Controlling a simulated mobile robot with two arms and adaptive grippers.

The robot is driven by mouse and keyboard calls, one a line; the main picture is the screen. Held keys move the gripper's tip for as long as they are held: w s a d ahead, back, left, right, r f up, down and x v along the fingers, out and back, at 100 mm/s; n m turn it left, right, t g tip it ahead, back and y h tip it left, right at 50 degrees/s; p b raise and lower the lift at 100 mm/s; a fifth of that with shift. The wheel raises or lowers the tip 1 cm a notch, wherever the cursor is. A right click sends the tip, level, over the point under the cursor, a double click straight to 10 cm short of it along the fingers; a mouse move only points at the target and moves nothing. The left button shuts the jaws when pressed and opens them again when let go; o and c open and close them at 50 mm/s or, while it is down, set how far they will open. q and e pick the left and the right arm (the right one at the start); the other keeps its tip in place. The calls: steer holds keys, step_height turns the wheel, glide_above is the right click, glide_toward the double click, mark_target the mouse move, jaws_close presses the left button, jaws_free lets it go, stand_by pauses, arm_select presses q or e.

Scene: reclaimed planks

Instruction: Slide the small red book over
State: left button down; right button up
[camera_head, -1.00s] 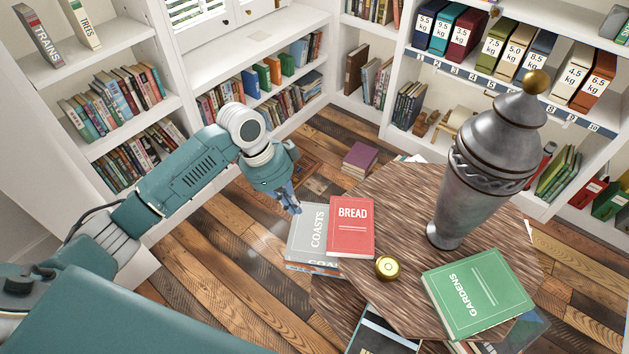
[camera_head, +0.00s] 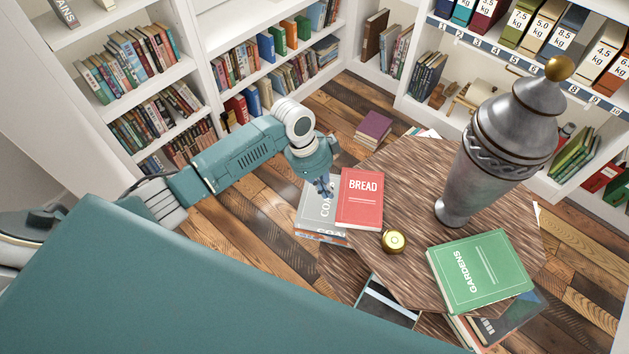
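The small red book, titled BREAD (camera_head: 360,198), lies flat on the wooden table (camera_head: 405,170) at its left side. Its left part rests beside or over a grey book titled COASTS (camera_head: 310,208), which sits on a stack at the table's left edge. My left gripper (camera_head: 327,192) is just left of the red book, above the grey book, with its fingers pointing down. The fingers look close together, but they are small and I cannot tell whether they touch the red book. My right gripper is not in view.
A brass round object (camera_head: 393,241) lies just below the red book. A green GARDENS book (camera_head: 480,270) is at the front right. A tall metal urn (camera_head: 490,150) stands at the table's right. More books are stacked on the floor (camera_head: 373,127).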

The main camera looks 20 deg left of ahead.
mark_target(343, 192)
arm_select(q)
steer(key=d, duration=0.2)
steer(key=w+d, duration=0.1)
steer(key=d, duration=0.1)
steer(key=shift+w+d, duration=0.1)
steer(key=shift+d, duration=0.15)
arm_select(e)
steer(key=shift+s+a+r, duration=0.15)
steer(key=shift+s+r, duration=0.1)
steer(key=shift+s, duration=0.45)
arm_select(q)
steer(key=shift+a, duration=0.1)
